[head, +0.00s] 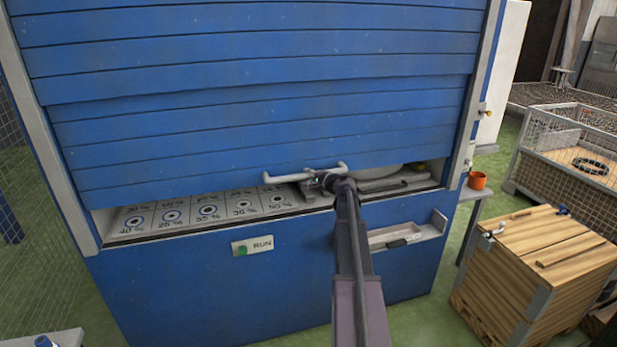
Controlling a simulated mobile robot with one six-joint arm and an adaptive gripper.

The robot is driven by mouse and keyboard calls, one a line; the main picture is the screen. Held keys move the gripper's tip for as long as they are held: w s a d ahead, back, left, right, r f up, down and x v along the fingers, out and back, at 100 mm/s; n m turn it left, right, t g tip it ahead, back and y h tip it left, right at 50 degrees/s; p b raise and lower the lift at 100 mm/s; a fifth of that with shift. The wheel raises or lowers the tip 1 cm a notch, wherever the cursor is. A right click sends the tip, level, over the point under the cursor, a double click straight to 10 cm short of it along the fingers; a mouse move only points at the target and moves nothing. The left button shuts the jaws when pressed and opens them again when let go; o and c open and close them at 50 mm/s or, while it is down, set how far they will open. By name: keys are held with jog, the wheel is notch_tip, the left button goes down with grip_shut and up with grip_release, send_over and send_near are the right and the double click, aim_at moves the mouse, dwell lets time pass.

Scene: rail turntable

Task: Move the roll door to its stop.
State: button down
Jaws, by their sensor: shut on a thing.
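The blue slatted roll door (255,95) covers most of the cabinet front in the head view. Its lower edge hangs a little above the sill, leaving a low gap. A pale bar handle (285,177) is fixed near the door's bottom edge. My gripper (325,183) is at the right part of the handle and shut on it. My own arm hides part of the grip and of the gap. Through the gap a panel with ringed marks and percent labels (207,210) shows, and a round grey part (372,182) to the right.
An orange cup (477,181) stands on a side ledge. A wooden crate (545,262) and a mesh bin (570,150) stand at right. Green floor lies between.

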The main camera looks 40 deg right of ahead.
jog(key=p, duration=2.8)
send_near(297, 101)
jog(key=w, duration=0.4)
jog(key=shift+b, duration=0.3)
jog(key=shift+c, duration=2)
grip_release()
jog(key=shift+f, duration=0.1)
jog(key=shift+f, duration=0.15)
notch_tip(297, 101, down, 29)
jog(key=b, duration=2.9)
jog(key=shift+s+a, duration=0.1)
jog(key=shift+s, duration=0.2)
jog(key=s+r+p, duration=0.2)
jog(key=s, duration=1.1)
jog(key=shift+s+d+r, duration=0.25)
jog(key=shift+d+r, duration=0.05)
jog(key=shift+d, duration=0.05)
